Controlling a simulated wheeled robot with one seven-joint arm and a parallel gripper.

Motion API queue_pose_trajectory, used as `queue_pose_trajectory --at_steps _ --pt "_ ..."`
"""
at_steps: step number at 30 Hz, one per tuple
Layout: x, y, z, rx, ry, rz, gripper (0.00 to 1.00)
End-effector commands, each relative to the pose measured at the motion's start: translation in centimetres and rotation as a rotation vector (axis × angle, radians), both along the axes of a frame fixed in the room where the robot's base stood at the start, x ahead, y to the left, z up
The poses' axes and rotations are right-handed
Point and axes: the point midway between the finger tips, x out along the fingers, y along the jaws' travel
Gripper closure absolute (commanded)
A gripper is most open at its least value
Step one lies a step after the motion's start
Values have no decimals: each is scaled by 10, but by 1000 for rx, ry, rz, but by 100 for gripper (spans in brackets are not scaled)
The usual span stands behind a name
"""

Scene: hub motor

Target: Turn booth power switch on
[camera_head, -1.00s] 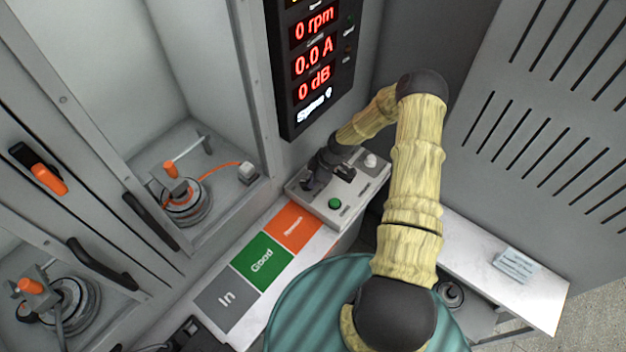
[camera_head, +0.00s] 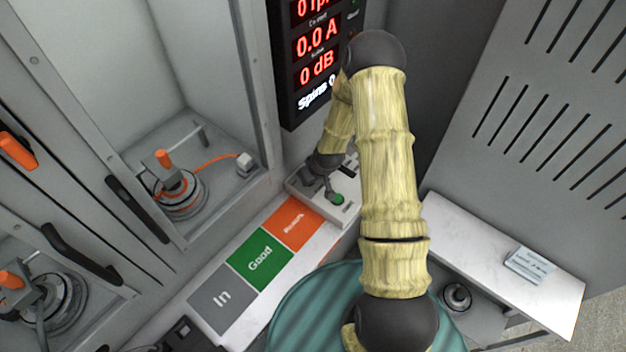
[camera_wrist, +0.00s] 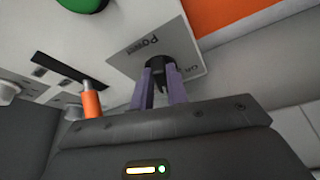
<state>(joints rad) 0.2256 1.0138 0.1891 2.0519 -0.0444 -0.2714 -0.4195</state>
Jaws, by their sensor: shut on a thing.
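The power switch (camera_wrist: 157,62) is a dark knob on a grey plate marked "Power" in the wrist view. The two purple fingers of my gripper (camera_wrist: 160,77) are closed around it from either side. In the head view the control box (camera_head: 345,215) stands below the display, and my gripper reaches down onto its left part. There my wrist hides the switch. I cannot tell which position the switch is in.
A green button (camera_head: 337,199) sits on the box close to my gripper. The lit display (camera_head: 318,62) hangs above and reads zeros. Coloured mats, "In", "Good" (camera_head: 260,261) and orange, lie along the bench. A vented grey panel (camera_head: 530,120) stands right.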

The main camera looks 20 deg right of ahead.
Motion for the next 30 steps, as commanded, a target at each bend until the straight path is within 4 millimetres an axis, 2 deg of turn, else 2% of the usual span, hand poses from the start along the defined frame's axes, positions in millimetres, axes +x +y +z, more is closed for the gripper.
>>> queue_pose_trajectory --at_steps 9,15,30 --pt "-1 7 -1 -1 -3 -277 100" --pt "-1 9 0 -1 -2 -401 100" --pt "-1 11 0 1 0 -485 100"
